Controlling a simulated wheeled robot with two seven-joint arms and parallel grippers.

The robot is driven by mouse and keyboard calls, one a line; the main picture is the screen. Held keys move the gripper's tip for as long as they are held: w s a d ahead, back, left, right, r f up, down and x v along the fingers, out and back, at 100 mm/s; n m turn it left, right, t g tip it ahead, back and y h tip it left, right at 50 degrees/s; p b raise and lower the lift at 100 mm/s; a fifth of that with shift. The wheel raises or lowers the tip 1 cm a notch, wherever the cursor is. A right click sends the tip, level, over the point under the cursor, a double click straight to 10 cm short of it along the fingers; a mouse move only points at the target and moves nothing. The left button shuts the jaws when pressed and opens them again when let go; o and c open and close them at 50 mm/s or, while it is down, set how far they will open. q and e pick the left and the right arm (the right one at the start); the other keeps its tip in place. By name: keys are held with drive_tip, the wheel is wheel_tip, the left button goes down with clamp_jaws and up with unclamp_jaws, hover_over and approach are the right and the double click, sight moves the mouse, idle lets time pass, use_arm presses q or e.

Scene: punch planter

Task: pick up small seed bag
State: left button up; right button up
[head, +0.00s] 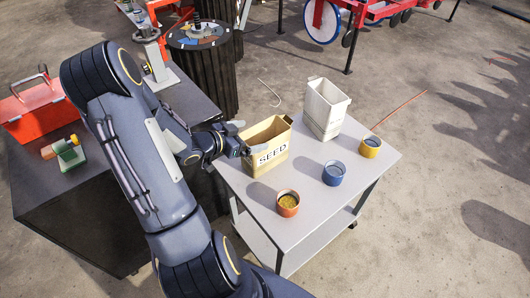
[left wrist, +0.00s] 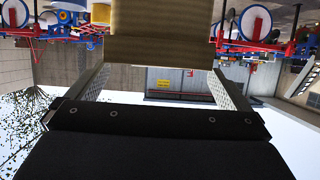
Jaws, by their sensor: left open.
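A tan, open-topped seed bag (head: 262,160) marked SEED stands upright on the grey cart (head: 310,225), near its left edge in the head view. My left gripper (head: 244,138) is at the bag's left side, with its fingers open and pointing toward it. In the left wrist view, which looks upside down, the tan bag (left wrist: 160,35) fills the top middle. The open fingers (left wrist: 160,75) of my left gripper show on either side below it. I cannot tell whether they touch the bag. My right gripper is not in view.
A white container (head: 325,108) stands behind the bag. Orange (head: 288,211), blue (head: 333,176) and yellow (head: 370,150) cups stand on the cart. A dark bench at left holds a red toolbox (head: 35,113). A dark ribbed drum (head: 210,75) stands behind. Open floor lies right.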

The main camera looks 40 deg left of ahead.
sight(260, 133)
use_arm(q)
drive_tip(key=x, duration=0.4)
drive_tip(key=shift+w+d+f, duration=0.1)
drive_tip(key=shift+d+f, duration=0.1)
drive_tip(key=shift+c, duration=0.3)
drive_tip(key=c, duration=1.9)
drive_tip(key=shift+w+r, duration=0.1)
drive_tip(key=shift+r, duration=0.05)
drive_tip(key=shift+c, duration=0.5)
